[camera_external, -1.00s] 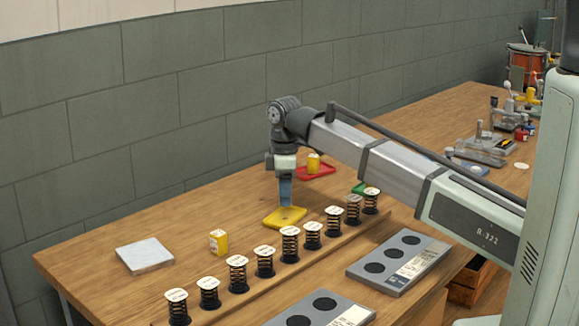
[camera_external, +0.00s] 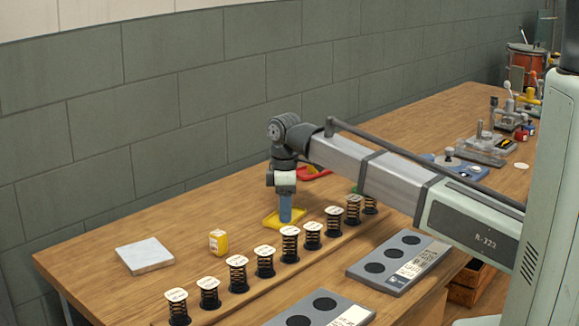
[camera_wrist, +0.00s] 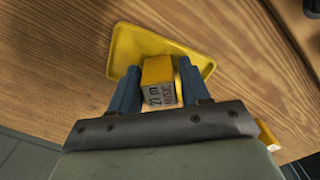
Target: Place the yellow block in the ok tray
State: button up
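A yellow block (camera_wrist: 159,72) with a printed label stands between my gripper's two blue fingers in the wrist view, over the yellow tray (camera_wrist: 126,42). My gripper (camera_wrist: 160,80) looks open around it, with a narrow gap at the right finger. In the external view my gripper (camera_external: 285,221) points down into the yellow tray (camera_external: 268,223), and its fingers hide that block. Another yellow block (camera_external: 218,242) stands on the bench at left. A red tray (camera_external: 313,173) and a sliver of a green tray (camera_external: 354,189) show behind the arm. I cannot read any tray label.
A row of upright springs with white caps (camera_external: 264,250) stands on a wooden strip in front of the yellow tray. Grey plates with round dark holes (camera_external: 398,262) lie nearer. A pale square slab (camera_external: 145,254) lies at left.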

notch_tip(320, 180, up, 12)
jog(key=shift+r, duration=0.15)
dwell(0.7)
